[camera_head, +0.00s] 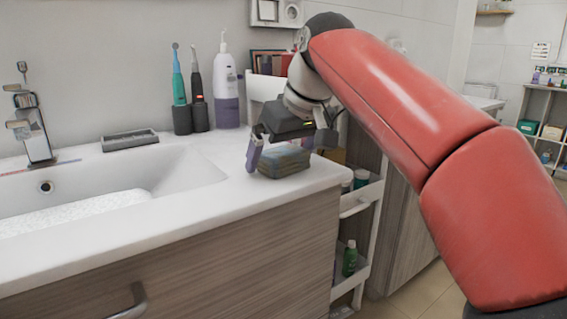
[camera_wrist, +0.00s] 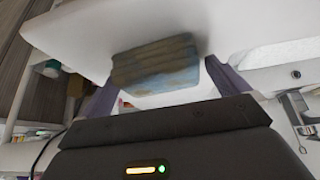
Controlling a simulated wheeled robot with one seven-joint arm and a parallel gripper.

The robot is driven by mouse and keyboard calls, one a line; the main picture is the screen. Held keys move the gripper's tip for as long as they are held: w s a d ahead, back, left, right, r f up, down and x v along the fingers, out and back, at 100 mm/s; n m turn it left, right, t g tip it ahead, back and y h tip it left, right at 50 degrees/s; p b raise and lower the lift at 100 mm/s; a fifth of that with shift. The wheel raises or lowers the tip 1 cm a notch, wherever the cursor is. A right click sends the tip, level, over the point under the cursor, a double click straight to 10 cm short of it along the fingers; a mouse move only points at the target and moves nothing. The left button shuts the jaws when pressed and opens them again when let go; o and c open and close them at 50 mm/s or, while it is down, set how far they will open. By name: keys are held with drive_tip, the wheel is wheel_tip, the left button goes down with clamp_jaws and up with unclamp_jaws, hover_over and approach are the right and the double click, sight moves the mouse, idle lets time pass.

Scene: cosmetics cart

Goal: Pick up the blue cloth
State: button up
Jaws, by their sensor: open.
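A folded cloth (camera_head: 284,161), blue-grey with tan layers, lies on the white counter near its right corner. It also shows in the wrist view (camera_wrist: 155,63), slightly blurred, between the two purple fingers. My gripper (camera_head: 278,160) is over the cloth, with its left finger beside the cloth's left side and low near the counter. In the wrist view my gripper (camera_wrist: 160,85) is open, and the fingers stand apart on either side of the cloth. The right finger is mostly hidden in the head view. I cannot tell whether either finger touches the cloth.
The white sink (camera_head: 110,185) is left of the cloth. A soap pump bottle (camera_head: 226,90) and two electric toothbrushes (camera_head: 179,85) stand behind it. A white slim cart (camera_head: 362,197) with bottles stands beyond the counter's right edge. A grey soap tray (camera_head: 130,140) lies behind the sink.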

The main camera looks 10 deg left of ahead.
drive_tip(key=shift+c, duration=0.3)
drive_tip(key=c, duration=0.9)
